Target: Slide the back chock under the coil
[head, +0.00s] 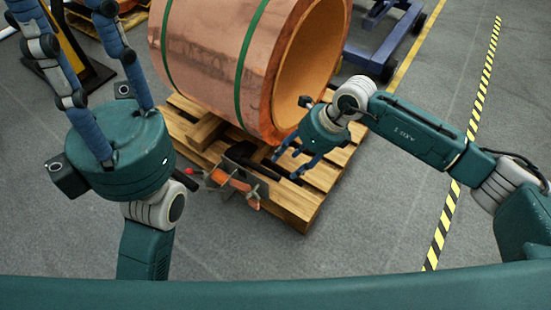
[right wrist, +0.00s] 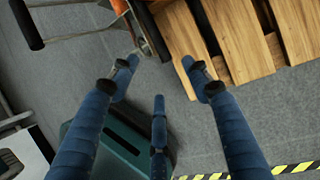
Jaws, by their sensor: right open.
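The copper coil (head: 215,60) lies on its side on a wooden pallet (head: 308,205), with green straps around it and its bore facing right. A wooden block (head: 207,130) sits against the coil's lower left side. I cannot tell whether it is the back chock, and no other chock shows clearly. My right gripper (head: 298,158) is open and empty near the coil's lower right end, above the pallet. In the right wrist view its blue fingers (right wrist: 165,88) are apart beside the pallet slats (right wrist: 235,45). My left gripper (head: 68,50) is open and empty, its fingers spread, left of the coil.
An orange and grey tool (head: 235,185) with black handles lies at the pallet's near left edge, close to my right gripper. A yellow-black floor stripe (head: 465,150) runs at the right. The floor between is clear.

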